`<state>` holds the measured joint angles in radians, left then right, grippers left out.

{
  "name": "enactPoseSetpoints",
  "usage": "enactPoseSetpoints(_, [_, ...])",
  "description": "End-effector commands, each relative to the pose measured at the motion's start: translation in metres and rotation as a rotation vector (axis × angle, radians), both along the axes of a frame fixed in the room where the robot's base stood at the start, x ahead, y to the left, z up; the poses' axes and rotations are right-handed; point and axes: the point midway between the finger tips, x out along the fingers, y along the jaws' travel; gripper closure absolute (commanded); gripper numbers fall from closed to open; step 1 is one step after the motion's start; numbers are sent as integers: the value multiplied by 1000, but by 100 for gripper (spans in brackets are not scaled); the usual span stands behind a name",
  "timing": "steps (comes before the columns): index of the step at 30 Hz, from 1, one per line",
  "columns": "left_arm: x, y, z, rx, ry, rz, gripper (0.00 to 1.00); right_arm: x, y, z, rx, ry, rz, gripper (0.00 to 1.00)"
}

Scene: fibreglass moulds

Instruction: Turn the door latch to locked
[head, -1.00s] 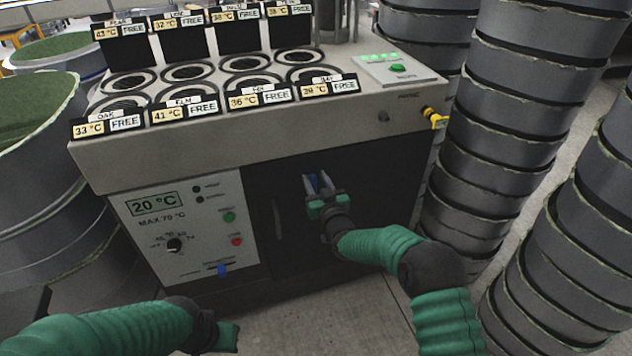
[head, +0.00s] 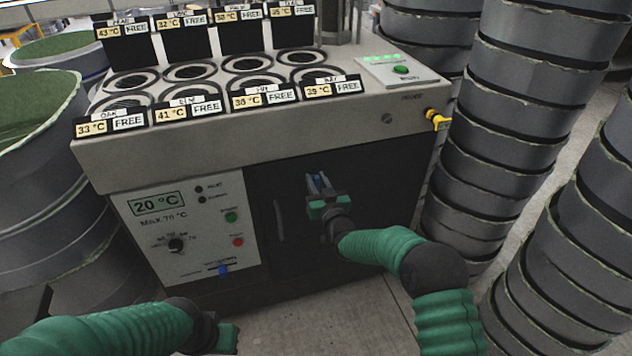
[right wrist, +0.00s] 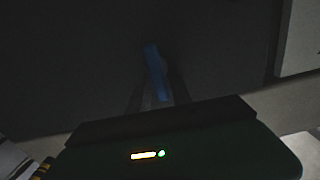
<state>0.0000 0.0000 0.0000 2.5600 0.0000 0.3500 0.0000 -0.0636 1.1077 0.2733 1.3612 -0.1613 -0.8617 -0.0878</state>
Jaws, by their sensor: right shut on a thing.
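The door latch is a small blue lever on the dark door (head: 375,190) of the grey cabinet; it shows best in the right wrist view (right wrist: 155,72), slightly tilted, top leaning left. My right gripper (head: 318,186) is at the door, its fingers shut on the latch, hiding part of it in the head view. In the right wrist view its fingers (right wrist: 155,98) lie on both sides of the latch's lower part. A vertical door handle (head: 279,220) is to the left of the gripper. My left gripper (head: 226,338) is low at the bottom; its fingers are not clear.
The control panel (head: 190,232) with a dial, buttons and a blue slider is left of the door. Round wells with label cards top the cabinet (head: 255,140). Stacked grey moulds (head: 500,130) stand close on the right, others (head: 50,200) on the left. A yellow fitting (head: 437,119) sticks out at the right.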

Motion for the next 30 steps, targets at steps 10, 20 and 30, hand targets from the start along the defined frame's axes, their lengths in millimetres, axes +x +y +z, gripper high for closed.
enactPoseSetpoints(10, [0, 0, -9, 0, 0, 0, 100, 0, -3, -5, 136, 50, 0, 100])
enactPoseSetpoints(20, [0, 0, -23, 0, 0, 0, 100, 2, -8, -8, 426, 145, 0, 100])
enactPoseSetpoints(30, [0, 0, -38, 0, 0, 0, 100, 3, -13, -13, 734, 245, -1, 100])
